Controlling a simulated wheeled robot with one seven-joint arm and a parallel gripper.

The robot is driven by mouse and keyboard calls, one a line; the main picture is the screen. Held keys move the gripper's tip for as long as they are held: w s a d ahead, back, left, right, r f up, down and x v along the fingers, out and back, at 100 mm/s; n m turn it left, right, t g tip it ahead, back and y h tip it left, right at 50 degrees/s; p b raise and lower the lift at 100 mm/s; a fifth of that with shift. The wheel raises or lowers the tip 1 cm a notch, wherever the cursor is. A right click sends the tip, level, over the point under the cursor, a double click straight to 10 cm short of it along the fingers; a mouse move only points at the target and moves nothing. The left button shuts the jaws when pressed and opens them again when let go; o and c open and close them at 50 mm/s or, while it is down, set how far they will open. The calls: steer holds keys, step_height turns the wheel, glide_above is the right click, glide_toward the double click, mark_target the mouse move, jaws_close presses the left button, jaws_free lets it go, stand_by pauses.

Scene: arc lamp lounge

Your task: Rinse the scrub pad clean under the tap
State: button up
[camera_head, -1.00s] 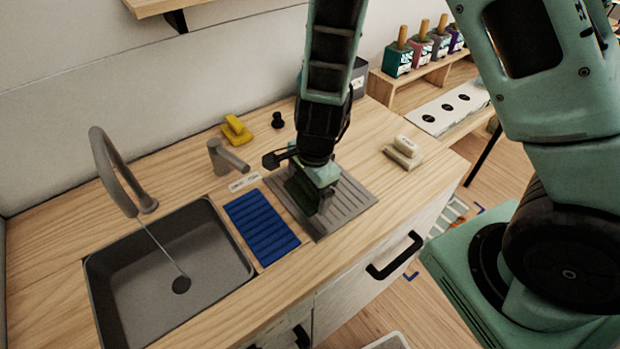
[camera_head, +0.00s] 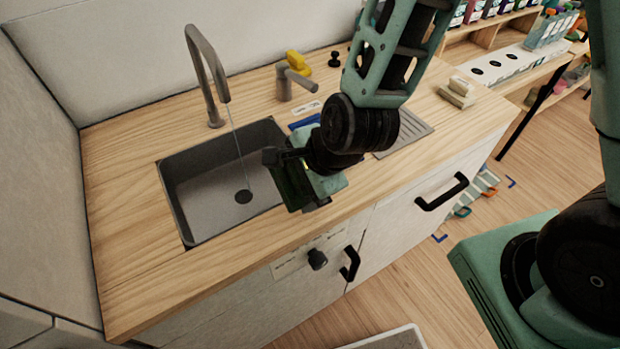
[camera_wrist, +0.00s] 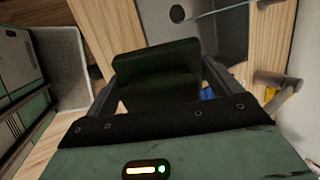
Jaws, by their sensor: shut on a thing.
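My gripper (camera_head: 296,188) is shut on a dark green scrub pad (camera_head: 288,187), held near the sink's right front edge, to the right of the water stream. In the wrist view the pad (camera_wrist: 155,70) sits between the two fingers and looks very dark; any dirt on it cannot be made out. The grey curved tap (camera_head: 205,75) stands behind the sink (camera_head: 180,205). A thin stream of water (camera_head: 238,145) runs from it to the drain. The pad looks clear of the stream.
A grey spout-like fixture (camera_head: 290,82) stands right of the tap. A dark knob (camera_head: 317,259) juts from the cabinet front.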

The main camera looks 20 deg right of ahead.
steer(key=shift+w+a, duration=0.25)
steer(key=shift+a, duration=0.1)
steer(key=w+a+f+p, duration=0.2)
steer(key=w+a+p, duration=0.1)
steer(key=w+a, duration=0.5)
steer(key=shift+w+a+f, duration=0.15)
steer(key=shift+w+f, duration=0.2)
steer(key=shift+w, duration=0.75)
steer(key=shift+w+d, duration=0.4)
steer(key=shift+d, duration=0.1)
steer(key=shift+s+a, duration=0.1)
steer(key=shift+s+a, duration=0.3)
steer(key=shift+a, duration=0.1)
steer(key=shift+s+d, duration=0.1)
stand_by(0.3)
